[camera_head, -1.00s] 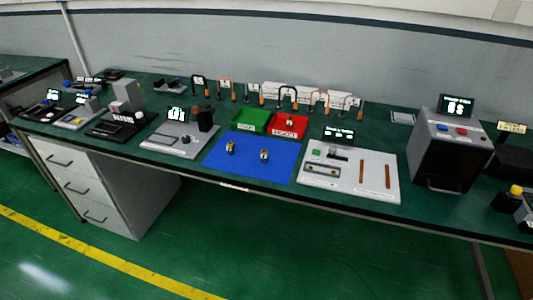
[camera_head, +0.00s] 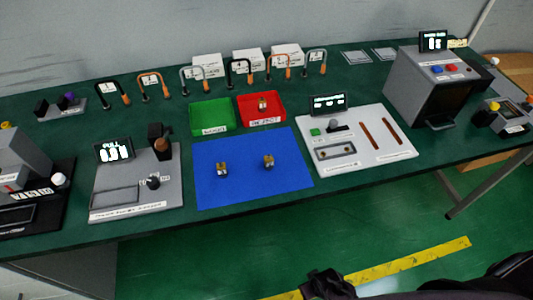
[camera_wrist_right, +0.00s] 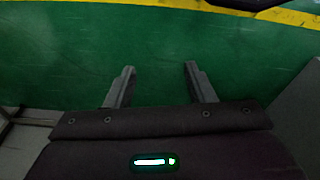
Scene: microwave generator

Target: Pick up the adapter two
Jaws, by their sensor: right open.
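Two small brass-coloured adapters stand apart on the blue mat (camera_head: 240,187), one at left (camera_head: 222,170) and one at right (camera_head: 268,162). A third similar piece (camera_head: 263,104) is in the red reject tray (camera_head: 279,112). I cannot tell which one is adapter two. My right gripper (camera_wrist_right: 159,78) is open and empty in the right wrist view, over the green floor. Part of my dark right arm shows at the bottom of the head view, below the table and away from the adapters. My left gripper is not in view.
A green tray (camera_head: 210,116) stands left of the red one. A grey gauge station (camera_head: 125,200) is left of the mat, and a white fixture board (camera_head: 385,145) is right of it. A grey oven-like box (camera_head: 440,85) stands farther right. Hooked tools line the back.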

